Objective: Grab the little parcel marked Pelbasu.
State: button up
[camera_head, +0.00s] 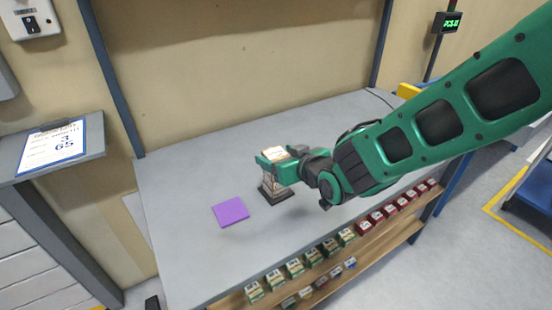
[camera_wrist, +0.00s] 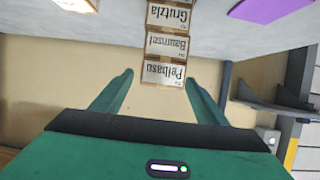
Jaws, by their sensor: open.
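The parcel marked Pelbasu (camera_wrist: 163,73) is a small box with a white label and brown edges, its lettering upside down in the wrist view. It is at the end of a stack nearest my gripper, against a parcel marked Baumsel (camera_wrist: 167,45) and one that seems to read Grutzla (camera_wrist: 169,16). In the head view, a pale box top (camera_head: 274,152) shows at my gripper (camera_head: 272,158). My gripper, also in the wrist view (camera_wrist: 159,78), is open, its fingertips on either side of the Pelbasu parcel. Visible gaps separate the fingers from it.
The stack stands on a dark base (camera_head: 277,194) on the grey table (camera_head: 180,180). A purple square (camera_head: 230,211) lies flat to its left. Rows of green-and-white boxes (camera_head: 294,267) and red boxes (camera_head: 390,210) line the shelf at the front. The table's left part is clear.

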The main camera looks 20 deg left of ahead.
jog(key=shift+x, duration=0.75)
jog(key=shift+c, duration=0.3)
jog(key=c, duration=1.1)
jog(key=shift+r, duration=0.1)
